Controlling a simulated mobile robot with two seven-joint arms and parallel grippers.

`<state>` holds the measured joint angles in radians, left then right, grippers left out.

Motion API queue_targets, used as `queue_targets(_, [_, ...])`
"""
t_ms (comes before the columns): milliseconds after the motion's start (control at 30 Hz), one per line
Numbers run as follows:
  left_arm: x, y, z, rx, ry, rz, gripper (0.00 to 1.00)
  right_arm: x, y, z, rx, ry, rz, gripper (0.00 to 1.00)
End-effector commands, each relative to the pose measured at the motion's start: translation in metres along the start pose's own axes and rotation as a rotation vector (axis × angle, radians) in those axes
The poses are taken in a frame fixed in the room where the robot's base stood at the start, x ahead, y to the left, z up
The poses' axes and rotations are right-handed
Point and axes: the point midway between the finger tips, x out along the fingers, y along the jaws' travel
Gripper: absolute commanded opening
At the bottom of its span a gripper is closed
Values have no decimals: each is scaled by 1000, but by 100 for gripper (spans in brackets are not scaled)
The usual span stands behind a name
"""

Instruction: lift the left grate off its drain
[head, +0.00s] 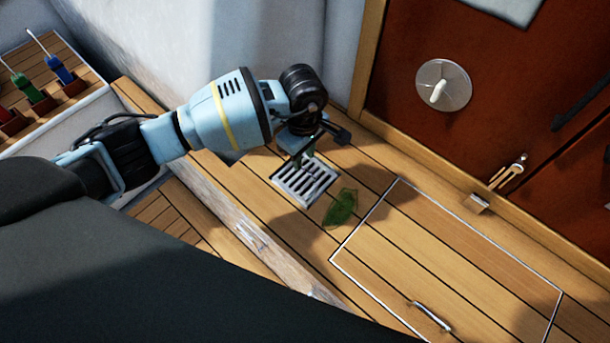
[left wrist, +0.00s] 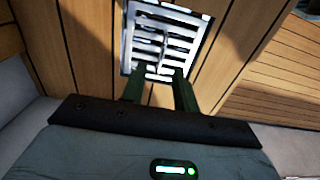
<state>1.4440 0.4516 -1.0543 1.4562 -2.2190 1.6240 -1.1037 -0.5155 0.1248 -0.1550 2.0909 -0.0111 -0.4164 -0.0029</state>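The grate (head: 305,182) is a pale, slotted metal square on the plank floor. It also shows near the top of the left wrist view (left wrist: 166,42), with a narrow upright piece near its middle. My left gripper (head: 306,158) points down at the grate's far edge, close to it. In the left wrist view, its two dark green fingers (left wrist: 159,78) stand apart with nothing gripped between them, and their tips reach the grate's near edge. I cannot tell whether they touch it. The drain under the grate is hidden. My right gripper is not in view.
A green leaf (head: 342,207) lies just right of the grate. A floor hatch (head: 452,262) with a metal handle (head: 432,316) is further right. Red-brown doors (head: 480,60) with a latch (head: 510,172) stand behind. A low ledge (head: 235,220) runs along the left.

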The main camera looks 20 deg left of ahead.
Motion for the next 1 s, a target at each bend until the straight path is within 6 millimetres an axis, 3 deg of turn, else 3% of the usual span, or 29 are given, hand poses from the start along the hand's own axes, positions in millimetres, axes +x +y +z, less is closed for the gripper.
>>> queue_targets(267, [39,-1,5,-1,-2,-2,30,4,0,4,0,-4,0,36])
queue_targets(533, [42,0,4,0,-1,1,30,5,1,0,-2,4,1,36])
queue_targets(767, [42,0,4,0,-1,1,0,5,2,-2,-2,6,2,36])
queue_targets(1000, [42,0,4,0,-1,1,0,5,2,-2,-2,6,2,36])
